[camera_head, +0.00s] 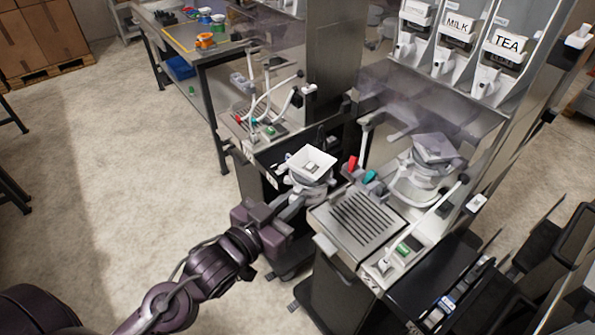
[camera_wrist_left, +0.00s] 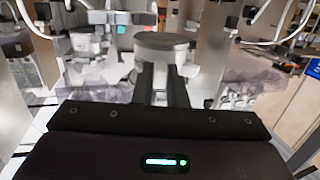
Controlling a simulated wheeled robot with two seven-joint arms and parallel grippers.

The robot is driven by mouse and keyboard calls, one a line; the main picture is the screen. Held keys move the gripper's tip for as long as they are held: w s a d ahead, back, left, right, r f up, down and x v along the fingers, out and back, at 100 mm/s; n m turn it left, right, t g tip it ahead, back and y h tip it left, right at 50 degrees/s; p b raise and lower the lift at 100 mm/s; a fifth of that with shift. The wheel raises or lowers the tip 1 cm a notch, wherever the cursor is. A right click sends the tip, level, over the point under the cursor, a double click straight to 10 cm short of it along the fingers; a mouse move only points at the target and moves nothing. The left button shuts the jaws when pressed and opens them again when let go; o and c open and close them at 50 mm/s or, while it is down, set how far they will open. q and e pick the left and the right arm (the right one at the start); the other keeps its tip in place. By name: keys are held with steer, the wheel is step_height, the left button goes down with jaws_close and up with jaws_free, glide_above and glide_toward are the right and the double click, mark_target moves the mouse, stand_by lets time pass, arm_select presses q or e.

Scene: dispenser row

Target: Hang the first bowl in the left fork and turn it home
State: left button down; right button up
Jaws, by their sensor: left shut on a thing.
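A pale bowl-like vessel with a square, flared top (camera_head: 313,159) is held up at the front edge of the dispenser row. My left gripper (camera_head: 301,197) is shut on its lower side, with the arm reaching in from the lower left. In the left wrist view the vessel shows as a round grey body (camera_wrist_left: 161,42) at the fingertips (camera_wrist_left: 161,78). It looks upright. A similar grey vessel (camera_head: 434,149) stands at the right machine, on a pale rounded part. I cannot make out the left fork clearly. My right gripper is out of view.
Red (camera_head: 352,164) and teal (camera_head: 370,177) levers stand just right of the held vessel. Labelled MILK and TEA dispensers (camera_head: 507,44) hang above. Open floor (camera_head: 150,150) lies to the left.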

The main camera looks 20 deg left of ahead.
mark_target(302, 175)
arm_select(q)
steer(key=r+m+h+p, duration=0.1)
steer(key=r, duration=0.1)
steer(key=w+r+m+g+h+p, duration=0.1)
steer(key=r, duration=0.1)
steer(key=shift+w+r+h, duration=0.1)
steer(key=shift+h, duration=0.2)
steer(key=shift+a+r+m+g+h+p, duration=0.15)
steer(key=shift+r+m+g+h+p, duration=0.25)
steer(key=shift+h+p, duration=0.1)
steer(key=shift+w+d, duration=0.1)
steer(key=shift+d, duration=0.1)
steer(key=shift+w+d, duration=0.35)
steer(key=shift+w, duration=0.25)
steer(key=b+x, duration=0.1)
steer(key=x, duration=0.3)
steer(key=shift+w+d+r, duration=0.1)
steer(key=shift+d+r, duration=0.05)
steer(key=shift+b+x, duration=0.55)
steer(key=shift+x, duration=0.85)
steer(key=shift+r, duration=0.1)
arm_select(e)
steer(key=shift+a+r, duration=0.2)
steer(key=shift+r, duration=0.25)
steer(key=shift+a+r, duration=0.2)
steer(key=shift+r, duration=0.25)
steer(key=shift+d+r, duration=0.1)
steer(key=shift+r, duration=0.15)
